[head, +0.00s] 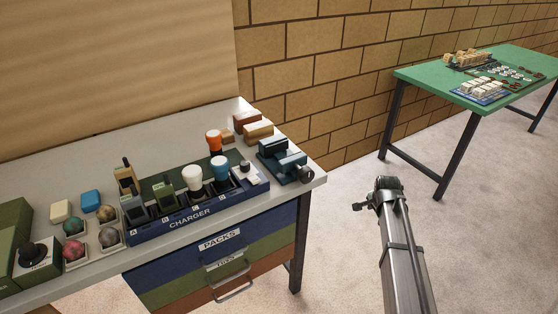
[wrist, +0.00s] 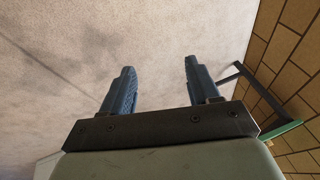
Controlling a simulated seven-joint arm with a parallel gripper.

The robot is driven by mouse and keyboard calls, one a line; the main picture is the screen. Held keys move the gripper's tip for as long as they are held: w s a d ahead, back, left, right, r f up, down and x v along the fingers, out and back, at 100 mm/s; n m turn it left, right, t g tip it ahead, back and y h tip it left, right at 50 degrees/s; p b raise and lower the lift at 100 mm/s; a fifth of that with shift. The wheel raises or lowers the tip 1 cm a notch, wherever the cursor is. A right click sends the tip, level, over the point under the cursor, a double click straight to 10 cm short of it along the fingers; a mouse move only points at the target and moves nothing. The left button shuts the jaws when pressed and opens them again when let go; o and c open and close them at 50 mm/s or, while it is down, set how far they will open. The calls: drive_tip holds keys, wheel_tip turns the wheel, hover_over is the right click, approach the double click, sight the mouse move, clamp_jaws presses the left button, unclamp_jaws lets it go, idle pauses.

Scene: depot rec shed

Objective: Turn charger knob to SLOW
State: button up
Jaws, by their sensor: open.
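The navy charger (head: 190,218) sits along the front edge of the grey bench in the head view. Its small dark knob (head: 245,165) stands on a pale panel at the charger's right end; the panel markings and knob setting are too small to read. Handsets (head: 163,197) and round-topped white (head: 192,174) and blue-white (head: 219,168) items stand in its slots. My gripper (wrist: 159,66) is open and empty in the wrist view, above bare floor. My arm is right of the bench in the head view, well apart from the charger and knob.
A blue-grey clamp-like tool (head: 284,163) lies right of the knob, near the bench corner. An orange-topped item (head: 214,141) stands behind. Balls in trays (head: 107,236) are at left. Drawers (head: 220,242) sit below. A green table (head: 420,76) stands far right; floor between is clear.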

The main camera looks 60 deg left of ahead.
drive_tip(key=s+a+r+y, duration=0.1)
drive_tip(key=s+a+r, duration=0.2)
drive_tip(key=a+r, duration=0.55)
drive_tip(key=s+a+r+y, duration=0.1)
drive_tip(key=s+a+r, duration=0.3)
drive_tip(key=a+r, duration=0.45)
wheel_tip(320, 180, up, 16)
drive_tip(key=m+g+h, duration=0.1)
drive_tip(key=m+g, duration=0.6)
hover_over(246, 163)
drive_tip(key=w+d, duration=0.3)
drive_tip(key=d, duration=0.1)
drive_tip(key=x, duration=0.8)
drive_tip(key=w+x, duration=0.1)
drive_tip(key=x, duration=0.4)
drive_tip(key=shift+a+f, duration=0.1)
drive_tip(key=shift+a, duration=0.05)
drive_tip(key=c, duration=1)
